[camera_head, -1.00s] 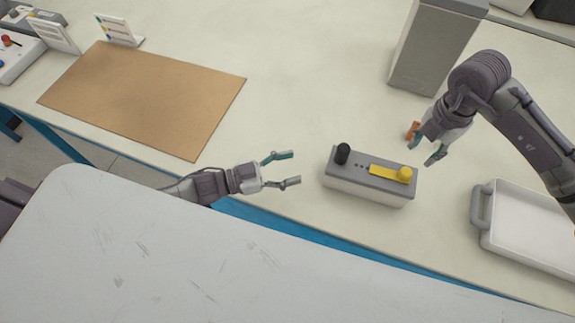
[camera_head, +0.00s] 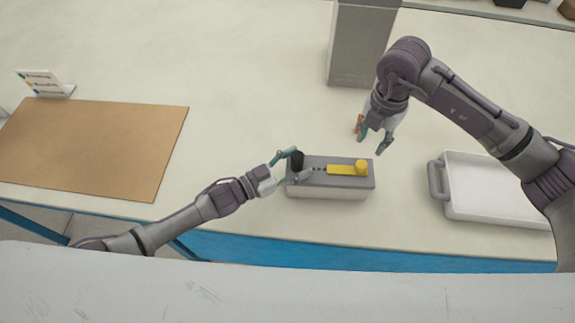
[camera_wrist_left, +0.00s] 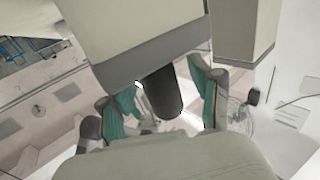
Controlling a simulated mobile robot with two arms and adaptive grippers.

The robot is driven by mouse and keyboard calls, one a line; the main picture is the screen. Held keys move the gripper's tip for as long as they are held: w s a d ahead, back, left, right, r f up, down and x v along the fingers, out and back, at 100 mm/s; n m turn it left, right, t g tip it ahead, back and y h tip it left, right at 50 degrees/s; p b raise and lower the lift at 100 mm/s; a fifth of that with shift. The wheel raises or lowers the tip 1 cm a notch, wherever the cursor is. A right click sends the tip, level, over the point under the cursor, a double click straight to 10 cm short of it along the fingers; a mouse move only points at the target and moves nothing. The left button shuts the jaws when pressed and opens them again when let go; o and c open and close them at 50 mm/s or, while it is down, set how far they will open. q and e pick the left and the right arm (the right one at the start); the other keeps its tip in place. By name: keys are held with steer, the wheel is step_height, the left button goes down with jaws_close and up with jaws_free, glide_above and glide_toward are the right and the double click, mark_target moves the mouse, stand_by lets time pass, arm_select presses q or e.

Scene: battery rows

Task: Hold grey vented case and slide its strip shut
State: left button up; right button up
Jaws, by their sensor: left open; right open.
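The case (camera_head: 325,190) has a grey top and pale sides and stands near the table's front edge. A black knob (camera_head: 297,159) rises at its left end. A yellow strip (camera_head: 342,170) with a yellow knob (camera_head: 362,167) lies along the right part of its top, and small dark holes show left of the strip. My left gripper (camera_head: 299,164) is open, its fingers on either side of the black knob. In the left wrist view the black knob (camera_wrist_left: 161,92) stands between the teal fingers; contact is unclear. My right gripper (camera_head: 371,143) is open and empty, just behind the yellow knob.
A white tray (camera_head: 437,180) with a grey handle lies to the right. A tall grey box (camera_head: 358,45) stands behind my right gripper. A brown mat (camera_head: 95,145) and a small label stand (camera_head: 45,84) are at the left. The table between mat and case is clear behind my left arm.

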arm_select(q)
steer(key=shift+c, duration=0.2)
jaws_close()
stand_by(1.1)
